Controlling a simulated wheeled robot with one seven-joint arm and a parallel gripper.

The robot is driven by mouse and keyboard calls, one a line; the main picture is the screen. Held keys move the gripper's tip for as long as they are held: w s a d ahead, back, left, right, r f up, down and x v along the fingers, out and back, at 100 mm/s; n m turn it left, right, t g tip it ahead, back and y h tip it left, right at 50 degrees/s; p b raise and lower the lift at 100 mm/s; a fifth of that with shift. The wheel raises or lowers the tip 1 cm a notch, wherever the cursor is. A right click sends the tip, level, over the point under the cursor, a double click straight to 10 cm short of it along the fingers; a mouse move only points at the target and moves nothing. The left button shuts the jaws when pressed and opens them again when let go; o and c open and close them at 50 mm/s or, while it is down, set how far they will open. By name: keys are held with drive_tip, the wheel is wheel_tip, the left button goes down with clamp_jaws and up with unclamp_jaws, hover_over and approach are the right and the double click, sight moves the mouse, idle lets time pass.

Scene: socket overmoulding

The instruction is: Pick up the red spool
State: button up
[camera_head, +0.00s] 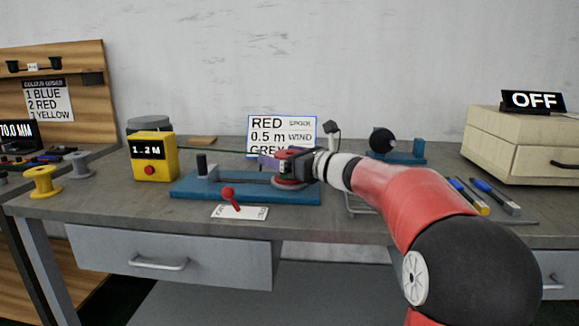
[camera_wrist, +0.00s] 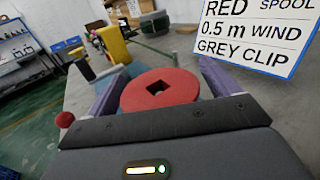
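The red spool (camera_wrist: 160,88), with a square hole in its top, sits between the two purple fingers of my gripper (camera_wrist: 160,92) in the wrist view. Narrow gaps seem to show beside its upper disc, so the fingers look open around it; contact lower down is hidden. In the head view the spool (camera_head: 289,184) is at the right part of the blue winding base (camera_head: 245,194), partly covered by my gripper (camera_head: 285,163). A thin green wire (camera_head: 225,151) runs to it from the left.
A yellow box reading 1.2 M (camera_head: 153,158) stands left. A red-knobbed lever (camera_head: 229,194) is in front of the base. An instruction sign (camera_head: 281,128) stands behind. Yellow spool (camera_head: 41,183) and grey spool (camera_head: 79,165) are far left. A beige machine (camera_head: 520,147) is right.

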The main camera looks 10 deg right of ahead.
drive_tip(key=c, duration=0.9)
drive_tip(key=shift+c, duration=0.2)
